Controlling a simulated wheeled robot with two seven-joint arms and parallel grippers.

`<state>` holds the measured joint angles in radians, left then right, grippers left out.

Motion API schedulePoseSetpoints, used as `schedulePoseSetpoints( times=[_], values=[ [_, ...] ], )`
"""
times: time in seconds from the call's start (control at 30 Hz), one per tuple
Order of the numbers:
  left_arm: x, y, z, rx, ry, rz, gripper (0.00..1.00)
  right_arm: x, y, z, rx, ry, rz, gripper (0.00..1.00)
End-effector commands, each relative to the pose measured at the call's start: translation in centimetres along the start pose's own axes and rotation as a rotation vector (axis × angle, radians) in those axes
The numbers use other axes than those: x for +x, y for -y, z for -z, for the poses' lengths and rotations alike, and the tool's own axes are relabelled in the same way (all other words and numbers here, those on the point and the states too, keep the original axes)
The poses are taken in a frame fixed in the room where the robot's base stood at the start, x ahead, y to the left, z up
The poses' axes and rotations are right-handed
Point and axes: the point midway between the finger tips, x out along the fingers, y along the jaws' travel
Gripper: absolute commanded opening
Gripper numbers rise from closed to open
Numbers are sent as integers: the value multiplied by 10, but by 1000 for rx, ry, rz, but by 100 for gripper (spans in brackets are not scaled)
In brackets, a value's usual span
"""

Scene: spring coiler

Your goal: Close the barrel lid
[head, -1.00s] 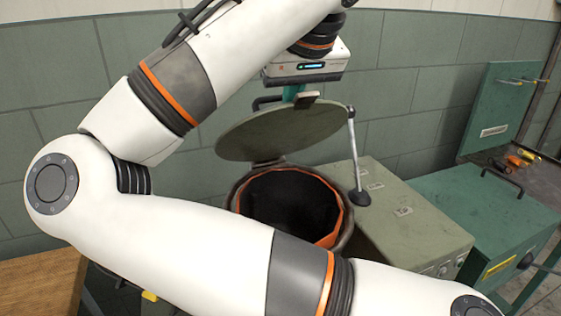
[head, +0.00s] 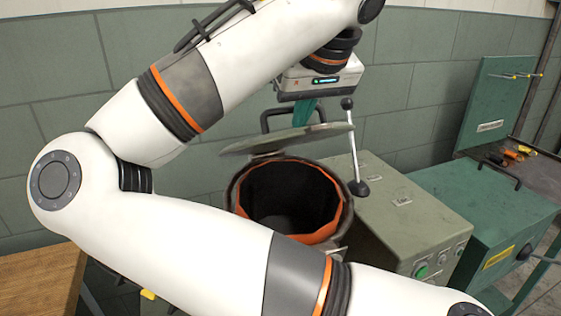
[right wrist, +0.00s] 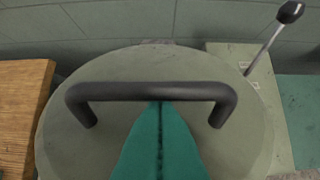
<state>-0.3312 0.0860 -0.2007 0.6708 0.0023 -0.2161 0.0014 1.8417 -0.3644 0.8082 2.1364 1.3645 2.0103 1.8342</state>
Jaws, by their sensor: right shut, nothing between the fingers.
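The barrel (head: 235,195) stands open by the wall, with a dark inside and an orange rim. Its round grey-green lid (head: 245,146) is raised at a tilt above the far side of the opening and shows nearly edge-on. The lid's black bar handle (head: 266,118) is on its outer face, away from the opening. My right gripper (head: 303,112) is behind the lid at the handle. In the right wrist view its teal fingers (right wrist: 158,108) are together and empty, tips at the middle of the handle (right wrist: 150,91); I cannot tell whether they touch it. My left gripper is out of view.
A grey-green control box (head: 400,225) with a lever (head: 353,150) and buttons stands right of the barrel. A teal cabinet (head: 490,205) is farther right. A wooden surface (head: 40,285) is at the lower left. My right arm crosses in front of the barrel.

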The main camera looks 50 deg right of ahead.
Motion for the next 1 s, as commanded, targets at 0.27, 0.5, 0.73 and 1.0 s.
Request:
schedulePoseSetpoints(
  times=[0.27, 0.5, 0.73, 1.0],
  values=[
    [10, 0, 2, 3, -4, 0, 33, 9, 0, 7, 1, 0, 0, 0],
    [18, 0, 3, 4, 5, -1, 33, 23, -3, 29, 1, -2, 0, 0],
    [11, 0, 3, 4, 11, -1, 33, 31, -6, 46, 5, -14, -2, 0],
    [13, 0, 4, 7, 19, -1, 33, 34, -8, 51, 4, -14, -7, 0]
  ],
)
